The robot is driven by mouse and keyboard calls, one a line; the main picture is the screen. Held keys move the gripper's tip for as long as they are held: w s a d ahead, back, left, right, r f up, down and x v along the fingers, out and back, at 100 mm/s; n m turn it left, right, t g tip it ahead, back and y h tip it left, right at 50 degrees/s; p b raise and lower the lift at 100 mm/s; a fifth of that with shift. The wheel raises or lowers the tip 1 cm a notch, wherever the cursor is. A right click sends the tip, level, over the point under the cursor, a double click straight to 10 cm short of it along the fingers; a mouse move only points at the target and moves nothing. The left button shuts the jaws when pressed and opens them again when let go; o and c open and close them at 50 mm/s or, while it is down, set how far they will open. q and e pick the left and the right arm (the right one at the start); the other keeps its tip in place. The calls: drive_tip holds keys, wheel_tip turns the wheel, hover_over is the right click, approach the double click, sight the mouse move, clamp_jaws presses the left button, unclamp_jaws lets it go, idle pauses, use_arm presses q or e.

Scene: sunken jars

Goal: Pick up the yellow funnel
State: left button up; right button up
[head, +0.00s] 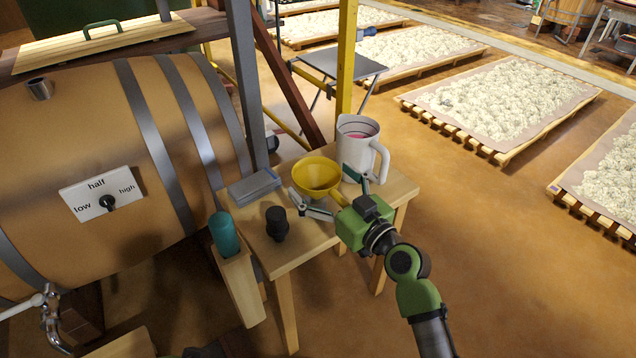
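My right gripper (321,184) is open at the near right side of the funnel. One finger reaches left in front of the funnel and the other reaches up between the funnel and the jug. I cannot tell whether either finger touches it. The funnel's lower part is partly hidden by the gripper. My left gripper is not in view.
The white jug (357,145) with reddish contents stands close behind the gripper. A grey block (254,187), a black stopper (277,223) and a teal cylinder (224,234) are left of it. A large barrel (100,150) and a yellow post (346,60) stand nearby.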

drive_tip(key=c, duration=0.8)
